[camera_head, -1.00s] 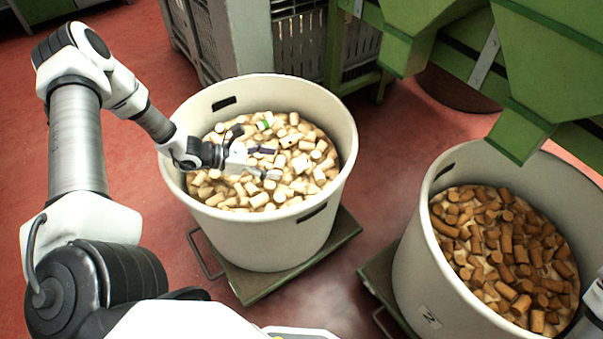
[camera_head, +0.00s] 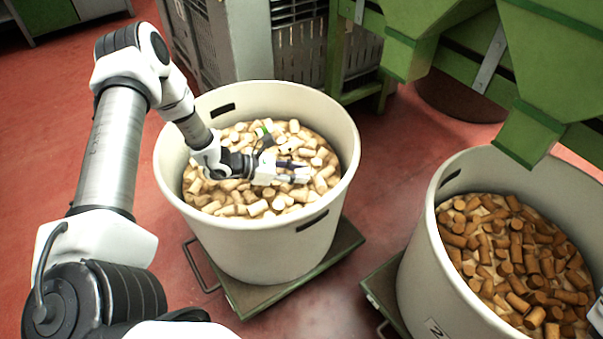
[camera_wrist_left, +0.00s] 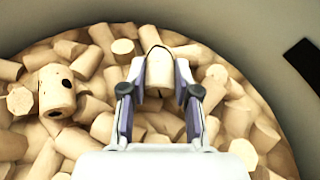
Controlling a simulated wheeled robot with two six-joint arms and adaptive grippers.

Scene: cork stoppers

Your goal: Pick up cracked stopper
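A pale cork stopper (camera_wrist_left: 160,72) with a dark crack line along its top edge sits between my left fingertips in the left wrist view. My left gripper (camera_wrist_left: 160,80) has a finger against each side of it and looks shut on it. In the head view my left gripper (camera_head: 303,172) is low over the pale stoppers, inside the left bin (camera_head: 262,238). The held stopper is too small to make out clearly there.
Pale stoppers (camera_head: 258,207) fill the left bin; one stopper (camera_wrist_left: 57,90) with dark spots lies left of the gripper. A second bin (camera_head: 425,250) of browner stoppers stands at right. Green chutes (camera_head: 450,50) hang at upper right. The bin wall rises close around the gripper.

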